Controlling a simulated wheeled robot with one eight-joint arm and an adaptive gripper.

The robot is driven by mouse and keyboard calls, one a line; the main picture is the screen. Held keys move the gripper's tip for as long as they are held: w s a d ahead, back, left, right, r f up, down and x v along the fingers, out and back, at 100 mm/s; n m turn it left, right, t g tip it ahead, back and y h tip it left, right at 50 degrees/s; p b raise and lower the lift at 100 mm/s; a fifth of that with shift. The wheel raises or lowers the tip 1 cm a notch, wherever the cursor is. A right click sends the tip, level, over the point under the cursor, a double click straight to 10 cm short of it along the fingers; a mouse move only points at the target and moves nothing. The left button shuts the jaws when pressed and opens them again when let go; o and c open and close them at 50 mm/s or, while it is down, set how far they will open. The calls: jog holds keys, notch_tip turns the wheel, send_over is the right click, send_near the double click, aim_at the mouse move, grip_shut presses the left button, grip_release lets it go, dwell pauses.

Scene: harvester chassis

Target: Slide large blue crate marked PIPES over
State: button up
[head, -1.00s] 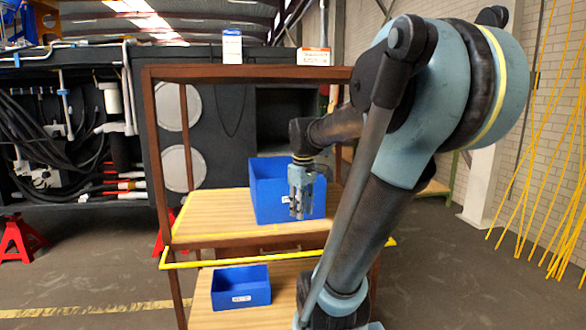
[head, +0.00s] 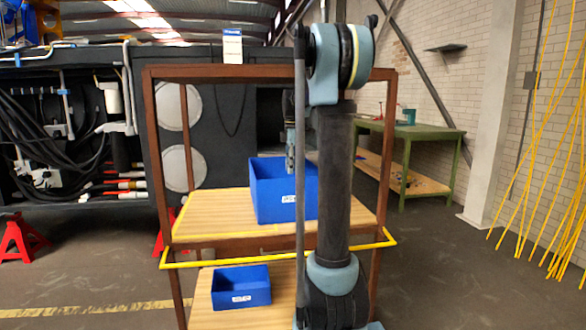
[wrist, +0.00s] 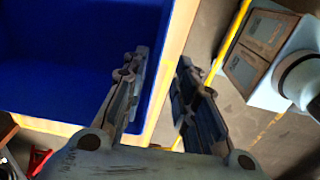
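The large blue crate (head: 284,206) stands on the upper shelf of a brown-framed cart, open side up. It has a white label on its front, too small to read; my arm hides its right side. My gripper (head: 291,160) hangs at the crate's top opening, partly hidden by my arm. In the wrist view my gripper (wrist: 160,60) is open. Its left finger is over the crate's blue interior (wrist: 70,70) and its right finger is outside, over the floor. The crate's side wall runs between them; I cannot tell whether either finger touches it.
A smaller blue crate (head: 241,298) sits on the lower shelf. A yellow rail (head: 200,264) runs along the cart's front. The upper shelf (head: 205,215) is bare left of the large crate. A green workbench (head: 424,133) stands behind right. Yellow rods (head: 545,180) lean at far right.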

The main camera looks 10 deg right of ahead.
aim_at(284, 185)
jog(key=shift+w, duration=0.15)
notch_tip(284, 185, down, 12)
dwell(0.9)
grip_shut()
